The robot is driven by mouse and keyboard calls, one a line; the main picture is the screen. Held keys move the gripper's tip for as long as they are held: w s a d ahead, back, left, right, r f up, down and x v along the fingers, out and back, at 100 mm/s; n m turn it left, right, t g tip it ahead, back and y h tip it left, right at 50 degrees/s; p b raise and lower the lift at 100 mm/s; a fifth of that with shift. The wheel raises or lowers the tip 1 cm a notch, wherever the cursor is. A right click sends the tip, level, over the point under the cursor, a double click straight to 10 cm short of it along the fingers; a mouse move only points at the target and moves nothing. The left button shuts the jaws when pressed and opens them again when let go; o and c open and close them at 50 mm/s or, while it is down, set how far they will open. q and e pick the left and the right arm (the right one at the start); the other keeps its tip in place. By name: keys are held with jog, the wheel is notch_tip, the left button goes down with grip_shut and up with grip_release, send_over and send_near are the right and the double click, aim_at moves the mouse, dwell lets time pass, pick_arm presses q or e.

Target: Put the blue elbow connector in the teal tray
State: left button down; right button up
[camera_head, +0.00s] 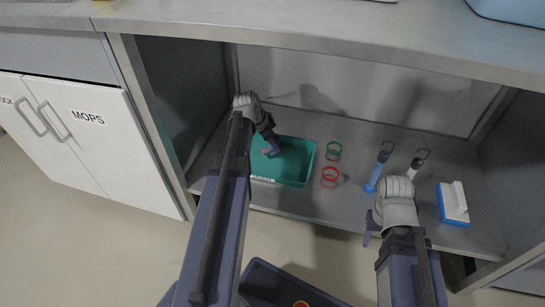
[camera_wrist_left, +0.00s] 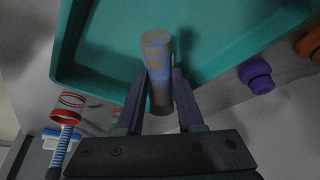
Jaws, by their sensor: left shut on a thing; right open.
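The teal tray (camera_head: 300,182) stands on the shelf inside the open bay. My left gripper (camera_head: 271,146) is over the tray in the head view. In the left wrist view my left gripper (camera_wrist_left: 160,100) is shut on a blue-grey cylinder with tan patches, which I take to be the blue elbow connector (camera_wrist_left: 156,42). Its bend does not show clearly. The teal tray (camera_wrist_left: 215,45) fills the background behind it; whether the piece touches the floor cannot be told. My right gripper (camera_head: 370,228) is open in front of the shelf.
A green ring piece (camera_head: 333,151) and a red ring piece (camera_head: 330,176) stand right of the tray. Further right are a blue tube (camera_head: 376,176), a white one (camera_head: 414,168) and a white-and-blue block (camera_head: 454,203). A purple piece (camera_wrist_left: 257,77) lies outside the tray. The worktop (camera_head: 300,25) overhangs the bay.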

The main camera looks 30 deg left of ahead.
aim_at(270, 146)
pick_arm(q)
jog(key=shift+f+b, duration=1.8)
jog(key=shift+f, duration=0.1)
jog(key=shift+f, duration=0.15)
jog(key=c, duration=0.5)
grip_release()
jog(key=shift+s+r+p, duration=0.1)
jog(key=shift+r+p, duration=0.2)
jog(key=shift+r, duration=0.25)
jog(key=p+v, duration=1)
jog(key=v, duration=0.1)
jog(key=shift+s+a+r+p, duration=0.1)
jog(key=shift+r+p, duration=0.05)
jog(key=shift+p, duration=0.15)
